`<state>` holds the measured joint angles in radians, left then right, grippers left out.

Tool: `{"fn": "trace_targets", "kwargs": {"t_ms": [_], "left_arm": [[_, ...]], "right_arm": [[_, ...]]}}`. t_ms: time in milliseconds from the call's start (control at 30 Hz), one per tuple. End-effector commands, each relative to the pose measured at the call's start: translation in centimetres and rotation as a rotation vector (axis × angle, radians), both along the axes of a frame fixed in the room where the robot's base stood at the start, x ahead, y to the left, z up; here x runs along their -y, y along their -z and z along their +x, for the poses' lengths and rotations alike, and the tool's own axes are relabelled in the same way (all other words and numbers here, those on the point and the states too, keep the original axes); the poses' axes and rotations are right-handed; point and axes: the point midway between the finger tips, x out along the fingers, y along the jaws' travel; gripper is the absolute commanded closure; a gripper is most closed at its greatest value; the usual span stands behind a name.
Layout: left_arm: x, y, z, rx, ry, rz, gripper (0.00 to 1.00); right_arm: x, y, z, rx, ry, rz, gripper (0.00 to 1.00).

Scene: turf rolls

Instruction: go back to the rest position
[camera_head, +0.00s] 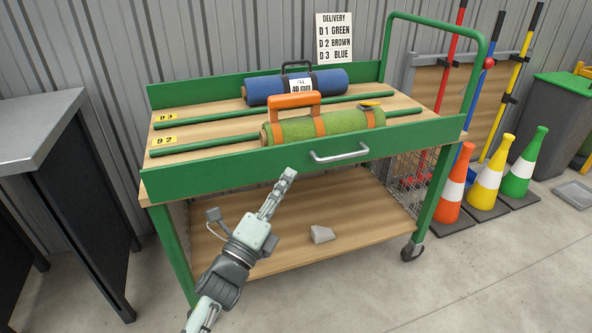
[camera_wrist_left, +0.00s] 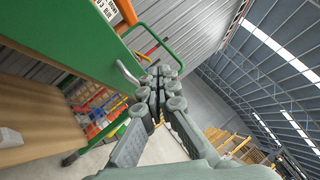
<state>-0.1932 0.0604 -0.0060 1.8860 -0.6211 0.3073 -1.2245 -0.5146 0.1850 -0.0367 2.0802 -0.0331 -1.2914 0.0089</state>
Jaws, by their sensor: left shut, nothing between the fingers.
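My left gripper (camera_head: 286,178) is in front of the green cart, just below and left of its silver handle, and holds nothing. In the left wrist view its fingers (camera_wrist_left: 160,82) are together with nothing between them. The green turf roll (camera_head: 340,123) with orange straps and an orange handle lies on the cart's top. A blue turf roll (camera_head: 262,87) with a black handle and a white label lies behind it. My right gripper is in neither view.
The green cart (camera_head: 215,171) has a lower wooden shelf with a grey block (camera_head: 321,234) on it. A grey-topped table (camera_head: 35,125) stands at the left. Orange, yellow and green cones (camera_head: 489,186) stand at the right. The floor in front of the cart is clear.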

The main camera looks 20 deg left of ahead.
Motion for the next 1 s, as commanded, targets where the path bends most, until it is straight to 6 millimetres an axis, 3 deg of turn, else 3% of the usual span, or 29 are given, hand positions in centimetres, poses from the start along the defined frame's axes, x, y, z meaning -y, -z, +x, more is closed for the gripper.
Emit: {"fn": "trace_targets", "kwargs": {"t_ms": [267, 367, 467, 567, 600, 733, 833, 1000], "left_arm": [[-0.7, 0.7, -0.9, -0.037, -0.009, -0.037, 1.0], [-2.6, 3.6, -0.7, -0.173, -0.049, -0.178, 1.0], [-5.5, 9.0, -1.5, -0.4, -0.135, -0.431, 1.0], [-7.9, 15.7, -4.1, -0.645, -0.268, -0.73, 1.0], [-8.6, 18.3, -5.6, -0.733, -0.332, -0.844, 1.0], [-9.7, 25.5, -12.0, -0.979, -0.574, -1.175, 1.0], [-9.7, 29.2, -17.2, -1.11, -0.767, -1.362, 1.0], [-9.3, 32.1, -23.6, -1.225, -1.017, -1.535, 1.0]], "right_arm": [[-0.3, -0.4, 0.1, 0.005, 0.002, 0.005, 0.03], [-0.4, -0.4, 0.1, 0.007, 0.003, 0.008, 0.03], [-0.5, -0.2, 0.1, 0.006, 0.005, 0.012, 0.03], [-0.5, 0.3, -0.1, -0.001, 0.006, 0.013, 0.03], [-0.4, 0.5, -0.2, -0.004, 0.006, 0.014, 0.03], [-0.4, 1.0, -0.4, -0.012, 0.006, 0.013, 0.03], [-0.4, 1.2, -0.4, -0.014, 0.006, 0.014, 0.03], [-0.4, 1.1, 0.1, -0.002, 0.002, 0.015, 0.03]]}}
